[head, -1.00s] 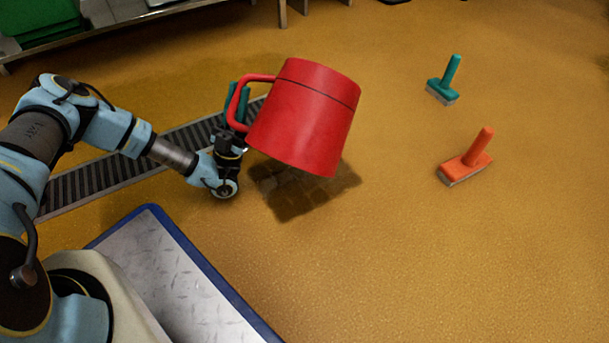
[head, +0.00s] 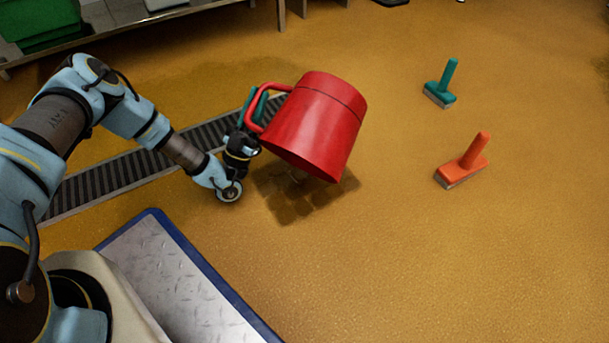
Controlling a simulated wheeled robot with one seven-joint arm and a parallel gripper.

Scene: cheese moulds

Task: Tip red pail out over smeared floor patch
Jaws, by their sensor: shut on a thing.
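The red pail (head: 315,125) hangs in the air, strongly tilted, with its lower end over the dark smeared floor patch (head: 288,211). The pail's mouth and inside are hidden from this view. A small pale spot shows on the patch just below the pail's lower edge; I cannot tell what it is. My gripper (head: 255,108) is left of the pail, its green fingers shut on the pail's looped handle. The pail covers the far part of the patch.
A dark floor grating (head: 120,180) runs behind and left of my gripper. A green brush (head: 441,84) and an orange brush (head: 464,163) stand on the open floor at right. A blue-edged metal plate (head: 190,285) lies in front. A green crate (head: 38,20) is at back left.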

